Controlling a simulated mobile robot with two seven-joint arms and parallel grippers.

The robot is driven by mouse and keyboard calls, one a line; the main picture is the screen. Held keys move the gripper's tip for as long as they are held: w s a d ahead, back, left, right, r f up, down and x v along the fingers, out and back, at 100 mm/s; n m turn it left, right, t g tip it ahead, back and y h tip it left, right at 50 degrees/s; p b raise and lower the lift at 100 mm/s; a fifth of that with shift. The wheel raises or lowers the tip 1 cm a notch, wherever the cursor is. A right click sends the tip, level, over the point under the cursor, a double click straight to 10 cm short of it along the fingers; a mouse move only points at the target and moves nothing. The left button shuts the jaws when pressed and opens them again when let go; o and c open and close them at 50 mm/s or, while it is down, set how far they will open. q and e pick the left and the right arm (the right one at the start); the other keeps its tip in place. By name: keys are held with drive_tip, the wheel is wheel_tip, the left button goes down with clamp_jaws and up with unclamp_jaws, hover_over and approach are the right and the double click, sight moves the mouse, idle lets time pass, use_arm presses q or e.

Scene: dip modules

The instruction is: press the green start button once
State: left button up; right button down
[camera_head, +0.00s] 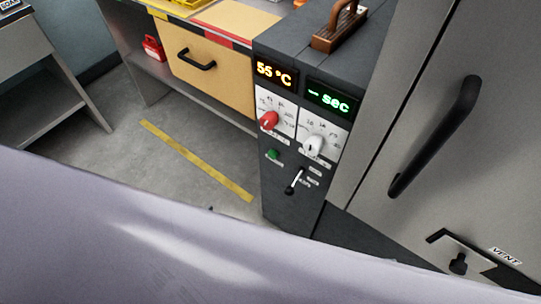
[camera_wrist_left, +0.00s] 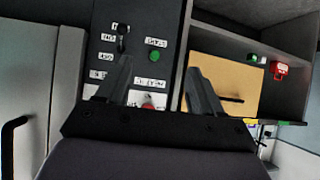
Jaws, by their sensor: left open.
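The green start button (camera_head: 273,154) is a small round button on the dark front panel of the control unit (camera_head: 285,195), below the red knob (camera_head: 268,120). It also shows in the left wrist view (camera_wrist_left: 155,57), where the panel appears inverted. My left gripper (camera_wrist_left: 160,68) is open and empty, its fingers pointing at the panel. The gap between fingers and button cannot be judged. My left gripper cannot be made out in the head view, where a pale arm link covers the bottom. My right gripper is not in view.
A grey cabinet with a black handle (camera_head: 437,135) stands close on the right. A wooden drawer front (camera_head: 215,75) is left.

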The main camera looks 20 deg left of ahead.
use_arm(q)
clamp_jaws()
idle(1.5)
